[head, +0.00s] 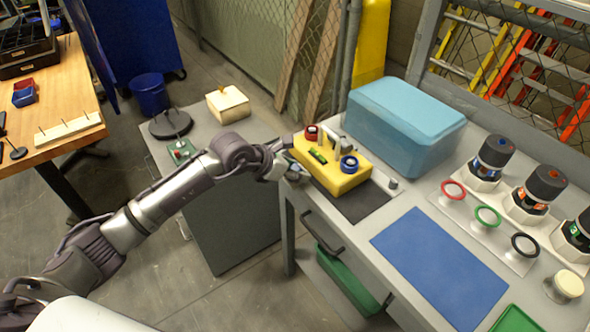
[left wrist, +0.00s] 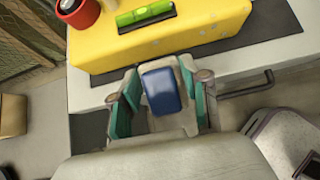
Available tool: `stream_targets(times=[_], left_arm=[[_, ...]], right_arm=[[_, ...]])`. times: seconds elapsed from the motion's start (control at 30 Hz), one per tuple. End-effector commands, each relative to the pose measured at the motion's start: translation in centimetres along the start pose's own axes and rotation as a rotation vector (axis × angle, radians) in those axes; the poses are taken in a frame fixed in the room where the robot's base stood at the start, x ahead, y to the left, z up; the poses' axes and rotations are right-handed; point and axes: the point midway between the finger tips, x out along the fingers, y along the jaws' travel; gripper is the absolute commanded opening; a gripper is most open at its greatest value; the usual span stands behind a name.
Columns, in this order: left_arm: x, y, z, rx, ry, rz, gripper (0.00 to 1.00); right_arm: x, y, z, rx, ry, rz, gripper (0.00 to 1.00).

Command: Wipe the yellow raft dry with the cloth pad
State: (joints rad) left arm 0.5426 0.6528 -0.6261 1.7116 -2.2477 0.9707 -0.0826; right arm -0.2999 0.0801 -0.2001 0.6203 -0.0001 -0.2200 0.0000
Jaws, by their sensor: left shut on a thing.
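The yellow raft (head: 340,176) lies on a dark mat at the left end of the grey bench. It bears a red ring, a blue ring and a green level. In the left wrist view the raft (left wrist: 110,49) shows a few pale specks on its side and top. My left gripper (head: 289,172) is at the raft's near left side. Its teal-lined fingers (left wrist: 160,98) are shut on a pale pad with a blue rounded face, seemingly the cloth pad (left wrist: 161,90). The pad is close to the raft's side; I cannot tell whether they touch. My right gripper is out of view.
A light-blue case (head: 405,125) stands behind the raft. A blue mat (head: 438,265) lies to the right, with coloured rings and dark-capped thrusters beyond it. A drawer handle (head: 322,235) juts from the bench front. A cream box (head: 228,104) stands on the grey cabinet (head: 232,190).

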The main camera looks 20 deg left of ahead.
Motion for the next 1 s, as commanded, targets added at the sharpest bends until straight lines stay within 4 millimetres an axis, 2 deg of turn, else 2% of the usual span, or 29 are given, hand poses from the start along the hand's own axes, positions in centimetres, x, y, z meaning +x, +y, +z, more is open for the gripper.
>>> stream_targets(times=[1.0], left_arm=[[0.93, 0.01, 0.84, 0.000, 0.000, 0.000, 0.21]], right_arm=[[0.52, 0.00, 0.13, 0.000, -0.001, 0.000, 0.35]])
